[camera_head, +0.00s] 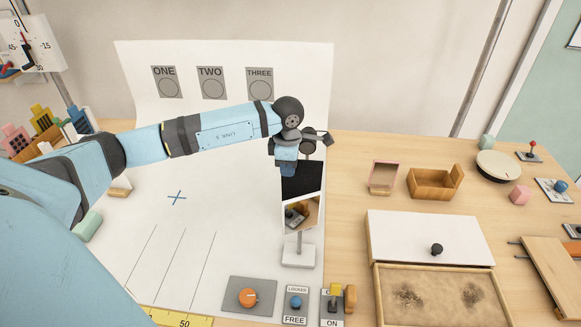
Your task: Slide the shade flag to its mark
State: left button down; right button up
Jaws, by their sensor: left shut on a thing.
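My left arm comes in from the left across the white paper sheet. My left gripper (288,171) points down at the sheet's right side, partly hidden by its own wrist. A black panel (303,181), which looks like the shade flag, is at the fingertips, and the gripper is shut on it. Just below it in the picture is a mirror-like panel (301,214) on a post with a white base (299,256). A blue cross mark (176,198) lies on the sheet, left of the gripper. I cannot tell whether it belongs to the flag. My right gripper is out of view.
The sheet (235,215) carries thin lines and labelled grey circles at the back. A dial plate (268,298) and switches (337,300) stand at the front. Right are a wooden tray (437,196), a white-lidded box (400,228) and a sand tray (395,275). The sheet's middle is clear.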

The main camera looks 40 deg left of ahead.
pick_arm(q)
jog(key=s+a+b, duration=0.2)
jog(key=s+a, duration=0.4)
jog(key=a, duration=0.4)
jog(key=s+a+b, duration=0.2)
jog(key=s+a, duration=0.5)
jog(key=a, duration=0.4)
jog(key=shift+a+b, duration=0.25)
jog(key=shift+b, duration=0.15)
dwell(2.7)
jog(key=shift+s+f, duration=0.1)
jog(key=shift+f, duration=0.1)
dwell(0.4)
jog(key=c, duration=1.2)
grip_release()
jog(key=shift+o, duration=0.2)
notch_tip(320, 180, up, 14)
jog(key=b, duration=0.1)
